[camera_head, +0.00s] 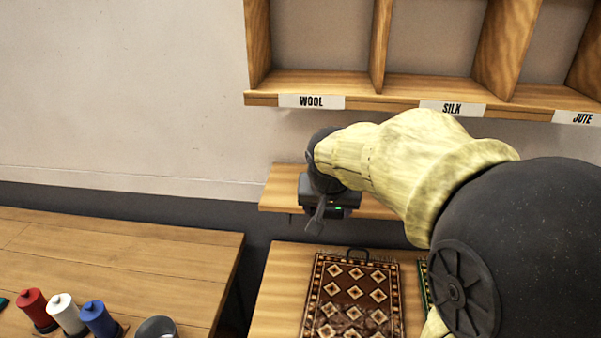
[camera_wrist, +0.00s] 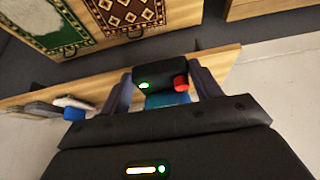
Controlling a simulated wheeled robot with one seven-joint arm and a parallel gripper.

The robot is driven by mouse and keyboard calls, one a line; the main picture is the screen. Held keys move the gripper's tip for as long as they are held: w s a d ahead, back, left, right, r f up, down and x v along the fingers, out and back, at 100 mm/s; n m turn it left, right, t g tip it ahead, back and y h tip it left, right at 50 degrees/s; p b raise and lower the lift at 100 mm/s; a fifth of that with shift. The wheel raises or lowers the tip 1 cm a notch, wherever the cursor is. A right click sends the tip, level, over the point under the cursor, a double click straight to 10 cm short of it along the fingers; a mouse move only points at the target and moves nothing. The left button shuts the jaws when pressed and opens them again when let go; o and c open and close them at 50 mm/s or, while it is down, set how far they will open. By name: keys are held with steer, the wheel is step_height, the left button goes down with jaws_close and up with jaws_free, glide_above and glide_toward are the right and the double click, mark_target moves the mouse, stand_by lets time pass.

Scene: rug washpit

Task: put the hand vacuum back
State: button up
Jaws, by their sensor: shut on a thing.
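My gripper (camera_wrist: 162,82) is shut, with its two dark fingers on either side of the hand vacuum (camera_wrist: 168,100). Between the fingers I see a teal part and a black block with a green light and a red button. I cannot tell which of these belong to the vacuum and which to a dock. In the head view my gripper (camera_head: 320,190) is at the small wooden shelf (camera_head: 275,197), beside a dark box (camera_head: 345,197) with a green light. My wrist hides most of the vacuum there. I cannot tell whether the vacuum touches the shelf.
Cubbies (camera_head: 425,88) labelled WOOL, SILK and JUTE hang above the small shelf. Below it, a brown patterned rug sample (camera_head: 352,295) lies on a wooden surface. Red, white and blue spools (camera_head: 98,318) stand on the left table (camera_head: 150,268). A blue-ended grey item (camera_wrist: 75,113) is left of my gripper in the wrist view.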

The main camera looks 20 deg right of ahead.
steer(key=w+d+p, duration=0.1)
steer(key=w, duration=0.3)
steer(key=w+d+p, duration=0.2)
steer(key=w, duration=0.2)
steer(key=w+d+p, duration=0.1)
steer(key=w+d, duration=0.1)
steer(key=w, duration=0.3)
steer(key=shift+d+r+p, duration=0.2)
steer(key=shift+d+p, duration=0.05)
steer(key=shift+p, duration=0.1)
step_height(320, 180, down, 3)
steer(key=shift+s+r, duration=0.15)
steer(key=shift+r, duration=0.05)
steer(key=shift+f, duration=0.4)
steer(key=shift+a, duration=0.1)
step_height(320, 180, down, 3)
steer(key=shift+r+p, duration=0.1)
steer(key=shift+p, duration=0.5)
steer(key=shift+w+f+p, duration=0.2)
steer(key=shift+f+p, duration=0.1)
steer(key=shift+f, duration=0.25)
steer(key=o, duration=1.1)
steer(key=shift+s, duration=0.1)
